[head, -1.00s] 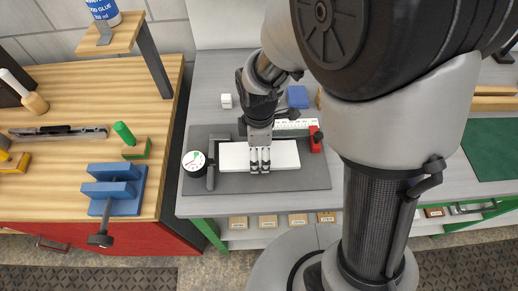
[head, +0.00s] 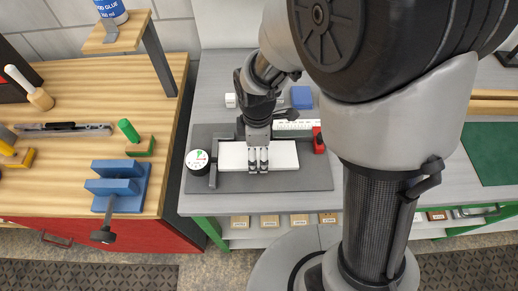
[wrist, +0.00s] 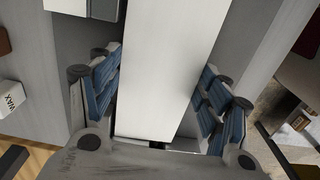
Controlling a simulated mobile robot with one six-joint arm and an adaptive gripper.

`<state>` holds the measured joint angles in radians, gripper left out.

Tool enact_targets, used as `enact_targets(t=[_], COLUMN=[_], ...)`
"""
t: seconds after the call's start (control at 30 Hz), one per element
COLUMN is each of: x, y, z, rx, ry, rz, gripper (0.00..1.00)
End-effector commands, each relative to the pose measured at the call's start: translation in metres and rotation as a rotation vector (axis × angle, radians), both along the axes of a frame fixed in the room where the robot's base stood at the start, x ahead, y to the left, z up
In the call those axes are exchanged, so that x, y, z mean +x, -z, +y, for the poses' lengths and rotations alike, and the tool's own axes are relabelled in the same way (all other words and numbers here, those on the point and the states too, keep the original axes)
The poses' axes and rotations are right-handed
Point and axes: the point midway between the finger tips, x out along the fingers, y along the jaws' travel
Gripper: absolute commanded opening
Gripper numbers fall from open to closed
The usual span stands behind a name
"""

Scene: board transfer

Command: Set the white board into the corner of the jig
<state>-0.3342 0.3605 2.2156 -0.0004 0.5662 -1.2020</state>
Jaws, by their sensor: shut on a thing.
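The white board (head: 285,155) lies over the dark grey base plate (head: 310,181) in the head view, its long side running left to right. My gripper (head: 258,168) comes down from behind and is shut on the board near its middle. In the wrist view the board (wrist: 165,60) passes between the blue-padded fingers of my gripper (wrist: 160,100). A dark upright stop (head: 213,176) of the jig stands by the board's left end. I cannot tell whether they touch, or whether the board rests on the plate. My gripper hides part of the board's back edge.
A round dial gauge (head: 197,160) sits left of the stop. A white scale (head: 293,125) and a red block (head: 318,140) stand behind and right. A blue box (head: 301,97) and small white block (head: 230,100) are farther back. The plate's front strip is clear.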

Motion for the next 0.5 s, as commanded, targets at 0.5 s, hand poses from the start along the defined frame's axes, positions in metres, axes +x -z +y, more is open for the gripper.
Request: enact_targets(t=[0.5], x=[0.0075], y=[-0.0006], z=[0.0008], rx=[0.002], ry=[0.000], rz=[-0.003], gripper=[0.41])
